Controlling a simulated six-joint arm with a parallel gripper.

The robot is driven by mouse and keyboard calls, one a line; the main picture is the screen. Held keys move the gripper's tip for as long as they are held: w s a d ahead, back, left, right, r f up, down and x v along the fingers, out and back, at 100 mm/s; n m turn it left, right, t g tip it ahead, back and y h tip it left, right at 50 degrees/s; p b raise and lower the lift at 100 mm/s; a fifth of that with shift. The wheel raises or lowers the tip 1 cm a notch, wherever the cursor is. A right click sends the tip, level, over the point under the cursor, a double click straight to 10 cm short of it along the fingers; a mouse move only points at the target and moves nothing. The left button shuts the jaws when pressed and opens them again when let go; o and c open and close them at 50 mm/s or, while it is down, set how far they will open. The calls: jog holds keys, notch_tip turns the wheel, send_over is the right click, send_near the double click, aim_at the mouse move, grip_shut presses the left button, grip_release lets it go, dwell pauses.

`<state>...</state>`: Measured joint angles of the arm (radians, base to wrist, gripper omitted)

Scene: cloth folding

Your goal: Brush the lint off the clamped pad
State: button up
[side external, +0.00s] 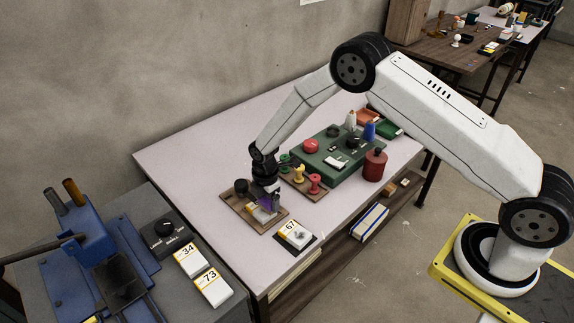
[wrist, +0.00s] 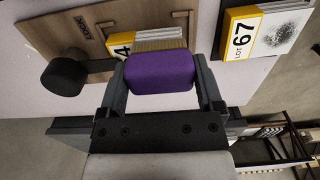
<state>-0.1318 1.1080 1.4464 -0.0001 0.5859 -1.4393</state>
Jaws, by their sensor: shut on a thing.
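My gripper (wrist: 160,80) is shut on a purple brush (wrist: 160,73), whose tan bristles point at the clamp board. In the side view the gripper (side external: 268,192) is low over that wooden board (side external: 238,212). A white pad with a yellow label (wrist: 120,42) lies on the board, partly hidden behind the brush; a "4" shows on it. The bristles overlap this pad in the wrist view; I cannot tell whether they touch it. A black clamp knob (wrist: 66,75) stands beside it, its arm reaching toward the pad. Lint on this pad is not visible.
A pad marked 67 (side external: 296,234), with dark specks, lies on a dark base near the front edge. Spools (side external: 300,173), a green case (side external: 330,158) and a red canister (side external: 375,165) stand to the right. The table's left part is clear.

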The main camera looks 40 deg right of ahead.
jog(key=shift+a, duration=2)
jog(key=d, duration=0.5)
jog(key=shift+d, duration=0.4)
jog(key=shift+s+d, duration=0.2)
jog(key=shift+s, duration=0.05)
jog(key=shift+w+a, duration=0.1)
jog(key=shift+a, duration=2.75)
jog(key=shift+d, duration=2.75)
jog(key=shift+d+r, duration=0.1)
jog(key=shift+r, duration=0.1)
notch_tip(320, 180, up, 8)
jog(key=shift+f, duration=0.2)
